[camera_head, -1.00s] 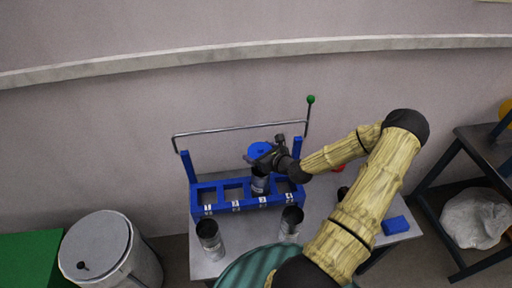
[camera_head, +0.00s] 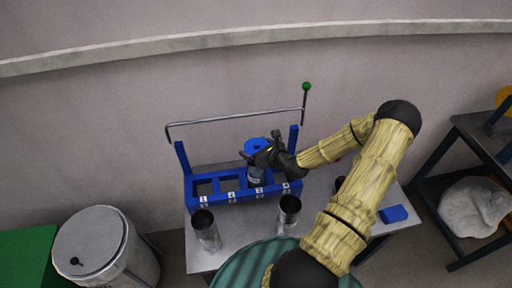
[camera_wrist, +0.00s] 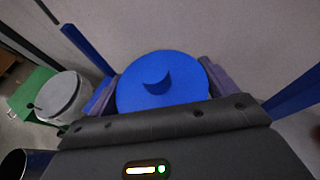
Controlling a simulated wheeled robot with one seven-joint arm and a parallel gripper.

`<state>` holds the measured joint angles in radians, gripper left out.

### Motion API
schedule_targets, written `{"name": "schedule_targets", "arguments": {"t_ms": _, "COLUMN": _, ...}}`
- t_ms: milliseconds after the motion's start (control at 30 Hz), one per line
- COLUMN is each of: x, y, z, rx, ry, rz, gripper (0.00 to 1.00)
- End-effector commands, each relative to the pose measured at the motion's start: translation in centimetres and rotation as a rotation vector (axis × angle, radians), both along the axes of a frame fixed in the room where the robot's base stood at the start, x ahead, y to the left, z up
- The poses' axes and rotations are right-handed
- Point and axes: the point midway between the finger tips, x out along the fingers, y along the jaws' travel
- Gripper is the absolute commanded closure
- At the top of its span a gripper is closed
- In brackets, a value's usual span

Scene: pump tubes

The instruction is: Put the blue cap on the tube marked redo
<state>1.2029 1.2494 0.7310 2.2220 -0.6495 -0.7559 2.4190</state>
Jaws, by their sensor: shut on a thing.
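The blue cap (camera_head: 257,145) is in my gripper (camera_head: 263,156), just above a dark grey tube (camera_head: 255,178) standing in the third slot of the blue rack (camera_head: 217,198). In the wrist view the cap (camera_wrist: 162,80) lies flat between the two fingers, with a dark crescent mark on top. My gripper is shut on it. Whether the cap touches the tube is hidden by the fingers. Two more open tubes stand on the table in front of the rack, one at left (camera_head: 206,232) and one at right (camera_head: 288,214). I cannot read any redo mark.
The rack has numbered slots, tall side posts and a metal bar (camera_head: 235,119) behind. A green-knobbed lever (camera_head: 306,87) rises at its right. A blue block (camera_head: 393,214) lies on the table's right. A lidded grey bin (camera_head: 92,245) stands left.

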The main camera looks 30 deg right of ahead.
Motion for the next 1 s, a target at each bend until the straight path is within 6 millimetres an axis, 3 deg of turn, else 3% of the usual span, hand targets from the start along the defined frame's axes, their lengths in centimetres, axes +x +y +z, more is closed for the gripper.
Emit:
{"name": "schedule_targets", "arguments": {"t_ms": 700, "x": 0.0, "y": 0.0, "z": -4.9, "rx": 0.001, "ry": 0.0, "rz": 0.0, "gripper": 0.37}}
{"name": "schedule_targets", "arguments": {"t_ms": 1000, "x": 0.0, "y": 0.0, "z": -6.1, "rx": -0.001, "ry": 0.0, "rz": 0.001, "gripper": 0.37}}
